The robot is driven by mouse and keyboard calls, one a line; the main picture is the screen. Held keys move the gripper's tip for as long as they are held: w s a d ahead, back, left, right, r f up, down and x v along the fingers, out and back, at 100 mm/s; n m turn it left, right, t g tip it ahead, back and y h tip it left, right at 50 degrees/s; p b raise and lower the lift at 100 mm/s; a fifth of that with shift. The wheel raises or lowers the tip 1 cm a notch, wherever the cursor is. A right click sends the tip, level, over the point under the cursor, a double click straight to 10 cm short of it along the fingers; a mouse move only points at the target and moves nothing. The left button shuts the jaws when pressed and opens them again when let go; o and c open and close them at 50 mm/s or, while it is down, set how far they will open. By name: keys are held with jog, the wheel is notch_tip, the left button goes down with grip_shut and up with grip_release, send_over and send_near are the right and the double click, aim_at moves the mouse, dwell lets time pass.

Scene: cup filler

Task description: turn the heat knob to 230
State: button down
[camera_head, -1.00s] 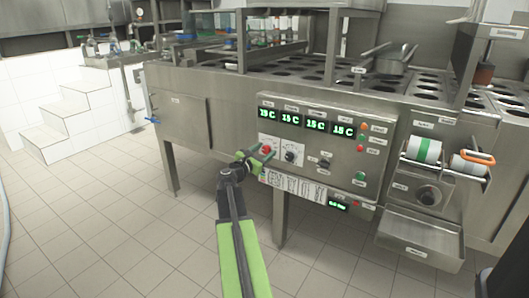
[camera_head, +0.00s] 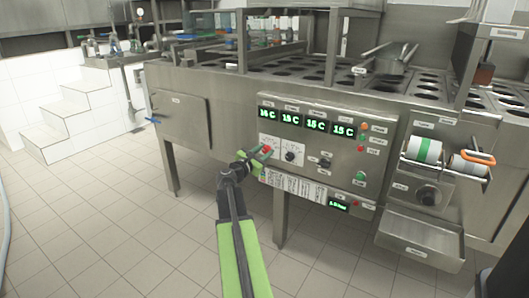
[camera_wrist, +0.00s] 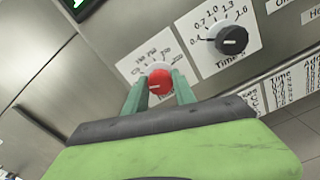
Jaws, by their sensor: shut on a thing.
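The red heat knob (camera_wrist: 159,82) sits on a white dial plate (camera_wrist: 130,66) with a ring of printed numbers, partly hidden and too small to read surely. My gripper (camera_wrist: 158,88) has its two green fingers shut on the knob, one on each side. In the head view the red knob (camera_head: 268,149) shows at the left of the control panel (camera_head: 380,118), with my gripper (camera_head: 263,154) at it. The knob's exact setting cannot be read.
A black timer knob (camera_wrist: 231,40) is just right of the red one. Green displays (camera_head: 315,124) run above the knobs; the leftmost seems to read 16 C, the others 15 C. More knobs and coloured buttons (camera_head: 361,176) sit to the right. The floor in front is clear.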

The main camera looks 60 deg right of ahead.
jog(key=m, duration=1.1)
jog(key=shift+m, duration=0.3)
jog(key=m, duration=0.5)
jog(key=shift+f+m, duration=0.1)
jog(key=shift+m, duration=0.2)
jog(key=m, duration=0.5)
jog(key=shift+s+m, duration=0.1)
jog(key=shift+m, duration=0.2)
jog(key=c, duration=1)
grip_release()
